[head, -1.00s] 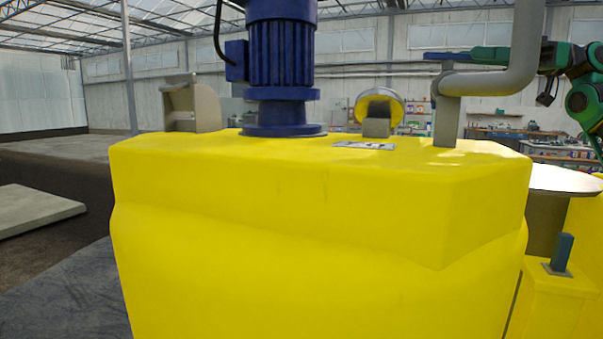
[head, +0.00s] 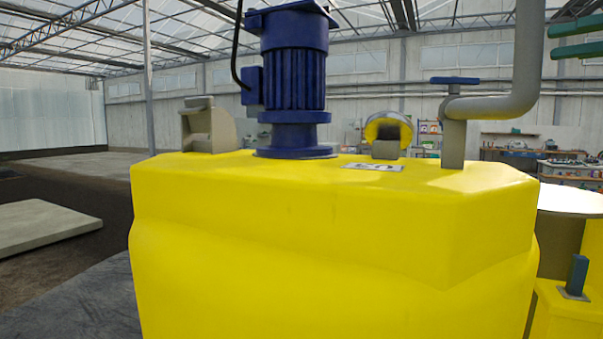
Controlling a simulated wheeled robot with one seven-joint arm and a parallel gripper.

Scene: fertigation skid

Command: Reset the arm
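My gripper (head: 552,42) is at the upper right edge of the head view, cut off by the frame. Two green fingers point left, one above the other, with a clear gap between them. Nothing shows between them, so it looks open and empty. The rest of my arm is out of view. The fingers are to the right of the grey pipe (head: 527,60) and apart in the picture from the blue valve handle (head: 455,80), which lies level on top of its grey stem.
A large yellow tank (head: 330,240) fills the middle, with a blue motor (head: 293,80), a grey bracket (head: 208,127) and a round yellow-rimmed fitting (head: 388,132) on top. A smaller blue handle (head: 577,272) stands at lower right.

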